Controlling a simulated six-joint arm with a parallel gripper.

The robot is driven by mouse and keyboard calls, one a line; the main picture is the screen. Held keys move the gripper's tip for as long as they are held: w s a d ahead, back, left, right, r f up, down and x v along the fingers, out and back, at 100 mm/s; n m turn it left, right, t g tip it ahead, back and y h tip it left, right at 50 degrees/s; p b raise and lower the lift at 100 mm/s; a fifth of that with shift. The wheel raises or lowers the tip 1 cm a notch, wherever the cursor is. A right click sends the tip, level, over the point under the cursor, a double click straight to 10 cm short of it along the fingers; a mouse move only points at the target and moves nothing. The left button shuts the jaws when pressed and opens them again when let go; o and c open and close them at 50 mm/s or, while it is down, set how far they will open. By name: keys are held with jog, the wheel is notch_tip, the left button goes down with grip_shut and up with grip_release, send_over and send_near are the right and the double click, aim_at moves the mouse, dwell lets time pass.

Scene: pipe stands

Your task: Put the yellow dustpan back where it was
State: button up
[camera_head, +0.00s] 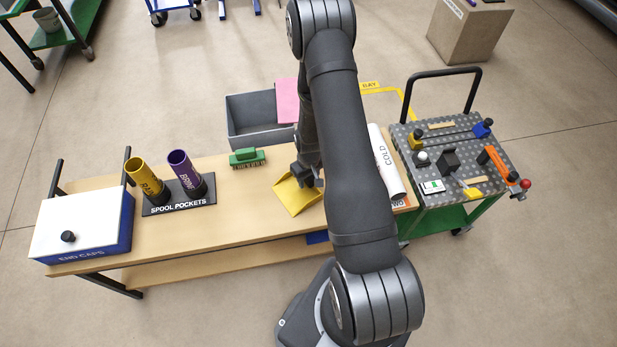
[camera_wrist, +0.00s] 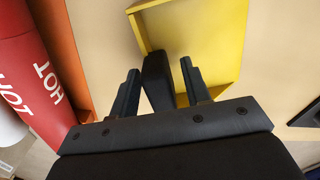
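The yellow dustpan (camera_head: 292,197) lies on the wooden bench, right of the green brush. In the wrist view its yellow pan (camera_wrist: 205,45) is at top centre, and its black handle (camera_wrist: 157,78) points back toward my gripper. My gripper (camera_head: 308,176) is low over the dustpan in the head view, partly behind my own arm. In the wrist view my gripper (camera_wrist: 158,82) is open, with one finger on each side of the handle. Gaps show between the handle and the fingers, so it is not clamped. The handle's near end is hidden by the gripper body.
A green brush (camera_head: 247,157) lies left of the dustpan. Spool pockets (camera_head: 180,205) with two tubes and an end caps box (camera_head: 85,222) stand farther left. A white COLD pipe (camera_head: 387,165) is right of my arm; a red HOT pipe (camera_wrist: 35,75) is close by. A grey bin (camera_head: 250,112) is behind.

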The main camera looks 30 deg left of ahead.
jog(key=shift+r, duration=0.1)
notch_tip(320, 180, up, 12)
dwell(0.7)
